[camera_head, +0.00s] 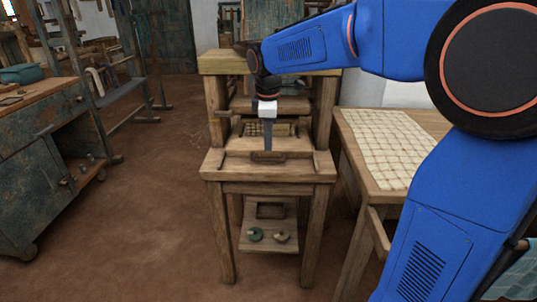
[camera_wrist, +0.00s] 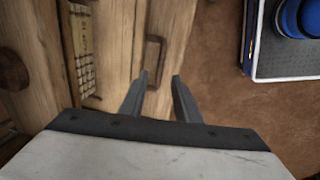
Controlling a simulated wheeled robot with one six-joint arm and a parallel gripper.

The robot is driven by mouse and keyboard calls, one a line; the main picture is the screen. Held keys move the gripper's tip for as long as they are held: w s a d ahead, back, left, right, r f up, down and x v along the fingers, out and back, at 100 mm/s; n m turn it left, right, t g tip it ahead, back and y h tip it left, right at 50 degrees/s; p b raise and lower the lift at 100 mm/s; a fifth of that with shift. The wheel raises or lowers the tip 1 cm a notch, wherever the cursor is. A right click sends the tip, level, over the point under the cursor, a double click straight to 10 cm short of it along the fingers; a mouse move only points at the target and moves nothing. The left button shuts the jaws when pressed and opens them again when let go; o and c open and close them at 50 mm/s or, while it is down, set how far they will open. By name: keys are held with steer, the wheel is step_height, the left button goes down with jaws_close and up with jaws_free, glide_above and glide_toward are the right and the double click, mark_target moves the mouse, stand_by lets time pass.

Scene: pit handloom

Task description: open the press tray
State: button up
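The wooden press (camera_head: 217,118) stands in the middle of the head view. Its tray (camera_head: 235,162) is a flat wooden board at the front, with a dark handle (camera_head: 275,157) on it. In the wrist view the tray (camera_wrist: 118,45) is on the left and its handle (camera_wrist: 153,50) lies just beyond the fingertips. My gripper (camera_head: 268,150) points down over the handle in the head view.
A patterned woven piece (camera_wrist: 82,50) lies behind the tray. A low shelf (camera_head: 270,240) under the press holds small rings. A side table (camera_head: 350,150) with a pale gridded cloth (camera_head: 385,145) stands at right, a workbench (camera_head: 45,160) at left. The brown floor (camera_head: 130,240) between is clear.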

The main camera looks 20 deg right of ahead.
mark_target(269, 160)
steer(key=f, duration=0.4)
steer(key=w+f, duration=0.1)
steer(key=f, duration=0.2)
steer(key=shift+w+d, duration=0.1)
steer(key=shift+d, duration=0.1)
steer(key=shift+r, duration=0.1)
jaws_close()
